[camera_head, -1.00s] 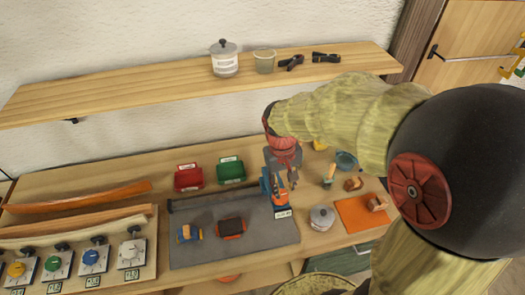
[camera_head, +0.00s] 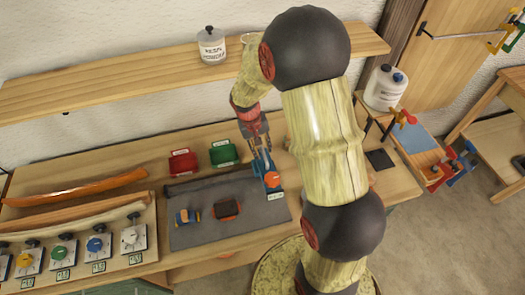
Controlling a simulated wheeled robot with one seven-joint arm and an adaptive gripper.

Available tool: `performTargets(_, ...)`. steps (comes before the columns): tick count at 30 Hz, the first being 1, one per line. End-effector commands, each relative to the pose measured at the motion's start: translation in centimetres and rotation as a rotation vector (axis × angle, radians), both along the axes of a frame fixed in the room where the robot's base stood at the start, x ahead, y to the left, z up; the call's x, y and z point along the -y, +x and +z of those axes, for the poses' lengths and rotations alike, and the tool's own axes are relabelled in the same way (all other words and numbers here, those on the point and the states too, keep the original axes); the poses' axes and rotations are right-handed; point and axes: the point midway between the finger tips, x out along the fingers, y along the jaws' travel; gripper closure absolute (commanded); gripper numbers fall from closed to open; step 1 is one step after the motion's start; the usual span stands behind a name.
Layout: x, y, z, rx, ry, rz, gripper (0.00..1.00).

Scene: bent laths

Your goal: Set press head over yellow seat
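A yellow dial (camera_head: 29,261) sits on a white plate at the lower left, on the wooden panel below the bent laths; I take it to mark the yellow seat. A blue upright piece with an orange round part (camera_head: 272,182) and a small label stands at the right end of the grey mat; it may be the press head, but I cannot be sure. My gripper (camera_head: 262,157) points down at the top of this piece. Its fingers overlap the piece in view, so I cannot tell whether they grip it.
Green (camera_head: 63,250), blue (camera_head: 97,245) and white (camera_head: 132,238) dials line the panel. Red (camera_head: 183,162) and green (camera_head: 223,153) bins stand behind the grey mat (camera_head: 205,232). A small blue-and-yellow object (camera_head: 187,216) and a dark orange-edged block (camera_head: 227,210) lie on it. A shelf (camera_head: 120,90) runs above.

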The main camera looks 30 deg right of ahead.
Motion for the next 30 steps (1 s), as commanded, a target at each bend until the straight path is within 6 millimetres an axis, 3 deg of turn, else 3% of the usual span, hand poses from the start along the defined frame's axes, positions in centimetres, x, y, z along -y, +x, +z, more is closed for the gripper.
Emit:
performTargets(6,0.3,-0.1,-1.8,-0.002,0.001,0.0,0.72)
performTargets(15,0.4,-0.1,-1.9,0.0,0.0,0.0,0.72)
performTargets(30,0.4,-0.1,-1.9,0.0,0.0,0.0,1.0)
